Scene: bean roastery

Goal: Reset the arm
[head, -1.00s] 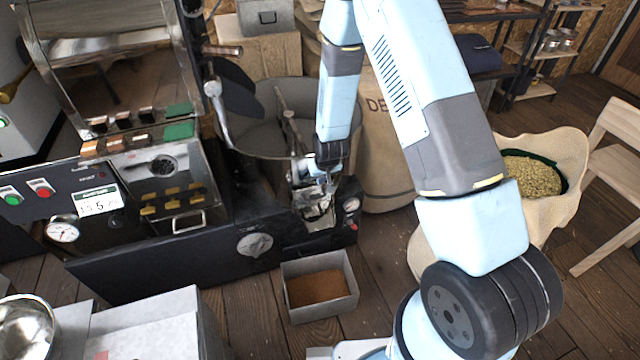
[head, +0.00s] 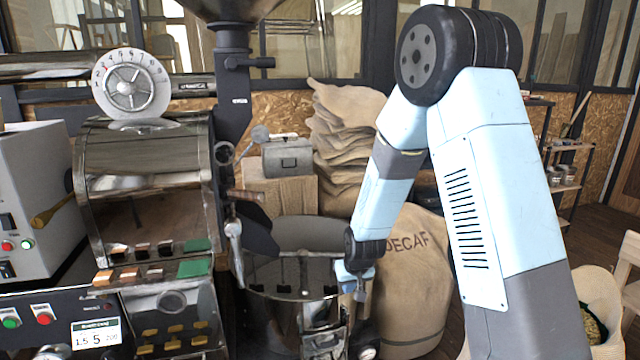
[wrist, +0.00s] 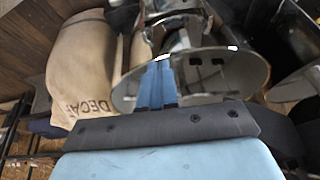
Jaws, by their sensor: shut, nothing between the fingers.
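My gripper (head: 360,292) hangs at the end of my folded light-blue arm, pointing down, in front of the right part of the roaster's round cooling drum (head: 290,290). Its fingers are shut with nothing between them. In the wrist view my blue fingers (wrist: 156,84) lie close together, seen against the metal drum (wrist: 225,72). I cannot tell whether they touch the drum.
A sack marked DECAF (head: 415,275) stands right behind my gripper. The roaster's front panel (head: 170,300) is at the left. A grey metal box (head: 287,157) sits behind the drum. A bean sack (head: 598,310) stands at the lower right.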

